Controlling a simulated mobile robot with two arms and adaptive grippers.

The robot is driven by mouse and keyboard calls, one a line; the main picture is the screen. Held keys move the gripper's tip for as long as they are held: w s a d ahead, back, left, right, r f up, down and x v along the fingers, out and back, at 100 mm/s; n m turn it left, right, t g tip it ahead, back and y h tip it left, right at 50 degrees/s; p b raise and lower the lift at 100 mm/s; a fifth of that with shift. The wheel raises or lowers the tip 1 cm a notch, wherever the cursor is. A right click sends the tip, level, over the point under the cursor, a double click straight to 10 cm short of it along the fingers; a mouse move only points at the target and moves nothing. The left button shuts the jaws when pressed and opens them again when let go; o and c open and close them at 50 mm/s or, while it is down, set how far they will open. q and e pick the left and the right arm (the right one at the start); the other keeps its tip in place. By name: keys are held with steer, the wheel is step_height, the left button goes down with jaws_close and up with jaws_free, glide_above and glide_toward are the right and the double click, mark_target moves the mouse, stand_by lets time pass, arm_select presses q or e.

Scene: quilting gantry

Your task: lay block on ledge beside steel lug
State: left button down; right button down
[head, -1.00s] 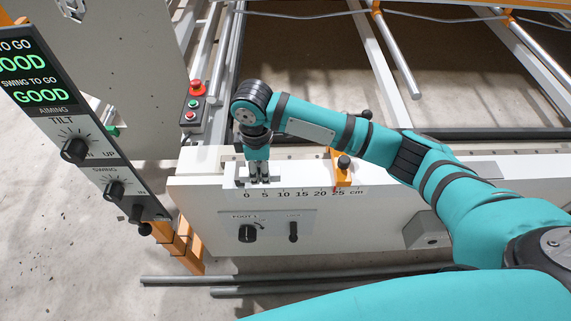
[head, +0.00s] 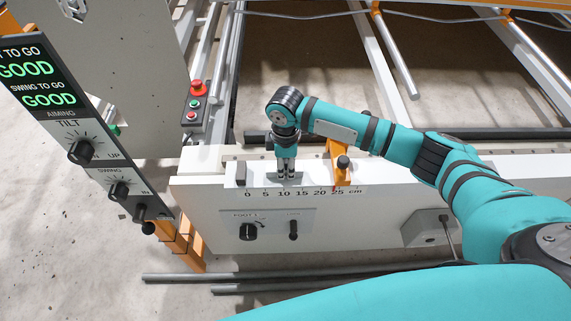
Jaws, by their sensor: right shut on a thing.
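My right gripper (head: 287,177) points down over the white ledge (head: 262,180), above roughly the 10 mark of its centimetre scale. It is shut on the block, which is mostly hidden between the fingers; I cannot tell whether the block touches the ledge. The steel lug (head: 240,174) is a small dark grey upright piece at the ledge's left end, near the 0 mark. The gripper is to the right of the lug, with a clear gap between them. My left gripper is not in view.
An orange bracket with a black knob (head: 342,165) stands on the ledge right of my gripper, near the 25 mark. A tilted control panel (head: 85,150) and a red-button box (head: 193,105) are at left. The ledge between lug and gripper is bare.

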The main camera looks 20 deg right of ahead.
steer(key=c, duration=1)
jaws_free()
step_height(320, 180, up, 12)
steer(key=shift+r, duration=0.1)
steer(key=shift+a, duration=0.1)
